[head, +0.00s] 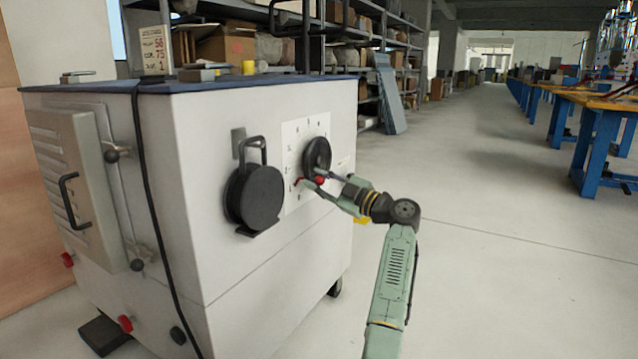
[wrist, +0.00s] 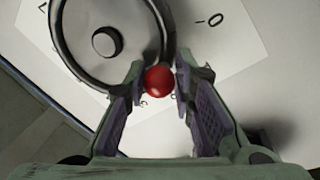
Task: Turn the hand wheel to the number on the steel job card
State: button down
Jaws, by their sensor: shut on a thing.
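The black hand wheel (head: 316,153) is mounted on a white dial plate (head: 292,143) on the side of the white machine. In the wrist view the hand wheel (wrist: 105,40) fills the upper left, with a red knob (wrist: 159,81) at its rim. My gripper (head: 312,183) is at the lower edge of the wheel, with its fingers shut on the red knob. Numbers around the dial are only partly legible, and a "0" shows in the wrist view.
A round black part (head: 254,198) with a handle sticks out of the machine left of the dial. A black cable (head: 146,190) hangs down the machine's corner. Shelves with boxes stand behind. The floor (head: 480,230) to the right is clear, with blue-legged benches beyond.

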aim_at(321, 141)
jog(key=shift+d+r, duration=0.15)
jog(key=shift+r, duration=0.1)
jog(key=c, duration=1.6)
grip_release()
jog(key=shift+o, duration=1)
jog(key=shift+f, duration=0.1)
notch_tip(321, 141, up, 9)
jog(key=shift+r, duration=0.15)
jog(key=shift+w+r, duration=0.1)
jog(key=shift+r, duration=0.25)
